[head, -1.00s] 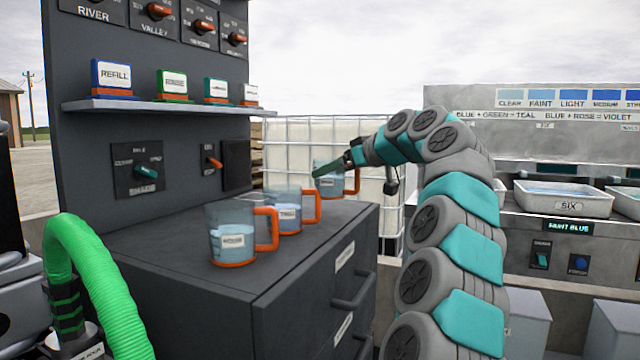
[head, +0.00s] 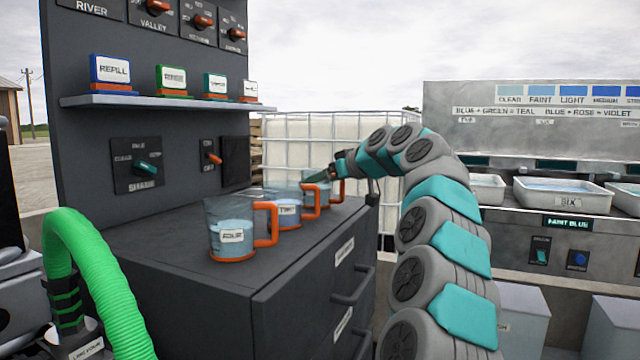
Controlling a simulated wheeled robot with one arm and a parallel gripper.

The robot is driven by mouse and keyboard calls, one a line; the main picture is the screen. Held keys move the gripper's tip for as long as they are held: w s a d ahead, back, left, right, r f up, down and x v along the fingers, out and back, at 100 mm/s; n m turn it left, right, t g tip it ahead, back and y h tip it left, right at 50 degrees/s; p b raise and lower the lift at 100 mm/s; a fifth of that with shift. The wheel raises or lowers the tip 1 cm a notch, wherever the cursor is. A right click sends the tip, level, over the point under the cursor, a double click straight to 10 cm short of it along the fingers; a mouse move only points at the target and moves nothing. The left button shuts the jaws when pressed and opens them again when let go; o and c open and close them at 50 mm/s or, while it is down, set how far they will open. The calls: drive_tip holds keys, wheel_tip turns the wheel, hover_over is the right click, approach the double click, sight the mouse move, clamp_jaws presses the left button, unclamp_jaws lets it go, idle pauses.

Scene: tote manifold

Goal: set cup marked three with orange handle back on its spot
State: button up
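Clear cups with orange handles and orange bases stand in a row on the dark cabinet top (head: 150,255). The nearest cup (head: 231,238) has a label that seems to read FOUR. The middle cup (head: 286,213) seems to read TWO. The farthest cup (head: 323,200) is partly hidden behind the middle cup and my gripper, and its label cannot be read. My gripper (head: 322,178) is at this farthest cup's rim, with the cup low at the cabinet top. Its fingertips are small and overlap the cup, so whether they still grip it is unclear.
A shelf (head: 165,103) with several labelled blocks is above the cups. Knobs (head: 148,168) are on the panel behind. A green hose (head: 95,270) rises at the left. Trays (head: 562,196) stand on the right counter. The cabinet top's front left is clear.

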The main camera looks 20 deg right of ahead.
drive_tip(key=shift+f, duration=0.1)
drive_tip(key=shift+f, duration=0.15)
drive_tip(key=o, duration=1.5)
drive_tip(key=shift+o, duration=0.2)
drive_tip(key=shift+r, duration=0.3)
drive_tip(key=v, duration=1.2)
